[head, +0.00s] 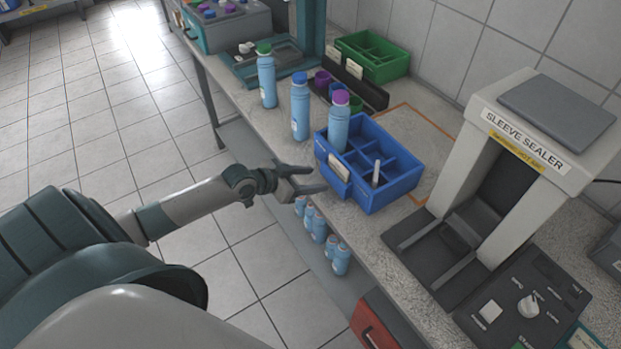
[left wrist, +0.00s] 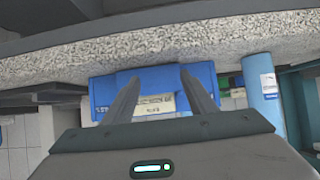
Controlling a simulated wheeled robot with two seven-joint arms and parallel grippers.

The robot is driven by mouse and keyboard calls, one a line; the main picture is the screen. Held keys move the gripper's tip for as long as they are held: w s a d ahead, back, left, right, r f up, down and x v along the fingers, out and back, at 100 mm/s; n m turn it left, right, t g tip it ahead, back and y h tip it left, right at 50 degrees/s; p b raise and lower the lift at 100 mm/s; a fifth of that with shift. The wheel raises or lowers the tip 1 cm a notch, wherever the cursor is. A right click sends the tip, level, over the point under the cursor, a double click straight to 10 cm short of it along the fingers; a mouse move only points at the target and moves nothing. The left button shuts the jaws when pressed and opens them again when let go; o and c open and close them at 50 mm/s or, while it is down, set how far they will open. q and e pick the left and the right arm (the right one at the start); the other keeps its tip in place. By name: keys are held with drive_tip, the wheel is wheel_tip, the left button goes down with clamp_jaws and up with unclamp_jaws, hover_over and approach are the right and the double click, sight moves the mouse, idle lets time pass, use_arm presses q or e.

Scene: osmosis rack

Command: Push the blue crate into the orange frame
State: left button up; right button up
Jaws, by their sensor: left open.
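The blue crate (head: 393,180) stands near the front edge of the bench in the head view, with compartments inside. My left gripper (head: 318,181) is open and empty just in front of the crate's label side. In the left wrist view the blue crate (left wrist: 203,74) lies beyond the open fingers (left wrist: 152,92). Contact is unclear.
The sleeve sealer (head: 520,140) stands right of the crate. Two bottles, blue-capped (head: 300,108) and green-capped (head: 266,78), stand to the left. A green crate (head: 372,57) and a black rack (head: 355,88) are behind. Several bottles (head: 318,228) sit on a lower shelf.

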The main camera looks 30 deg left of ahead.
sight(359, 158)
use_arm(q)
drive_tip(key=shift+w+d, duration=0.25)
drive_tip(key=shift+w, duration=0.35)
drive_tip(key=shift+w+d, duration=0.25)
drive_tip(key=shift+w, duration=0.45)
drive_tip(key=shift+w+d+b, duration=0.25)
drive_tip(key=shift+w+d, duration=0.15)
drive_tip(key=shift+w, duration=0.5)
drive_tip(key=shift+w+d+b, duration=0.25)
drive_tip(key=shift+w+d, duration=0.1)
drive_tip(key=shift+w, duration=0.5)
drive_tip(key=shift+w+d+b, duration=0.25)
drive_tip(key=shift+w+d, duration=0.15)
drive_tip(key=shift+w, duration=0.5)
drive_tip(key=shift+w, duration=0.15)
drive_tip(key=shift+w+d+b, duration=0.3)
drive_tip(key=shift+w+d, duration=0.1)
drive_tip(key=shift+w, duration=0.5)
drive_tip(key=shift+w+d+b, duration=0.25)
drive_tip(key=shift+w+d, duration=0.1)
drive_tip(key=shift+w, duration=0.5)
drive_tip(key=shift+w+d+b, duration=0.3)
drive_tip(key=shift+w+d, duration=0.1)
drive_tip(key=shift+w, duration=0.5)
drive_tip(key=shift+w+d, duration=0.1)
drive_tip(key=shift+w, duration=0.05)
